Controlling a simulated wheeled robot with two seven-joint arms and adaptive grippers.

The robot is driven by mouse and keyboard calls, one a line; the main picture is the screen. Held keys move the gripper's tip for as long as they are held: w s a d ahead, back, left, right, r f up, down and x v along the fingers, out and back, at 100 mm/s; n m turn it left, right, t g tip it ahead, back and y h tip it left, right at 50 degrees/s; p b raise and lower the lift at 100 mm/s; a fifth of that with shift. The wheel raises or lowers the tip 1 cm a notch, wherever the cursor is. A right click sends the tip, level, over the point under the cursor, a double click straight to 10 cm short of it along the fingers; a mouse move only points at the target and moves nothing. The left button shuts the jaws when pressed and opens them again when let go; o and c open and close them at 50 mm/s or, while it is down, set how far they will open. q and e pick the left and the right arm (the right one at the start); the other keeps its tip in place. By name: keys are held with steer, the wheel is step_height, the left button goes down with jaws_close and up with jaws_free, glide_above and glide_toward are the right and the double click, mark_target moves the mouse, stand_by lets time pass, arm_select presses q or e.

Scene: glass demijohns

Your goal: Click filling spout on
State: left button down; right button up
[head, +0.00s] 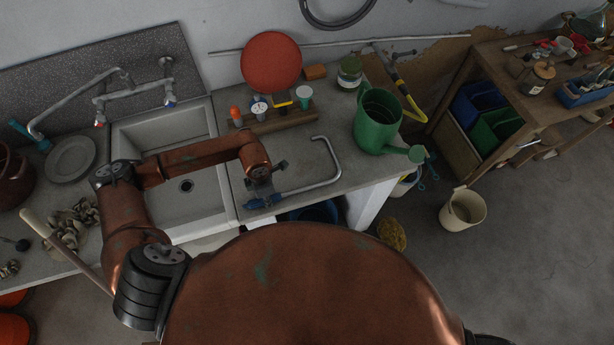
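A bent grey metal tube with a blue fitting, which looks like the filling spout (325,181), is at the right part of the counter, beside the sink. Its hooked end points to the back and its blue end is at the left. My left gripper (264,190) is right at the blue end, pointing down. The fingers are small and dark, so I cannot tell whether they are closed on it or whether the spout is lifted. A yellow hose piece (408,98) hangs by a wall tap (388,53) at the back right. My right gripper is out of view.
A green watering can (378,122) stands right of the spout. The sink (180,185) is at the left, with a wall faucet (130,92) above. A beige bucket (463,211) stands on the floor.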

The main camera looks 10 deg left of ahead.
arm_select(q)
steer(key=shift+r, duration=0.2)
steer(key=shift+r+p, duration=0.35)
steer(key=shift+r, duration=0.15)
steer(key=shift+r+p, duration=0.9)
steer(key=shift+r, duration=1.4)
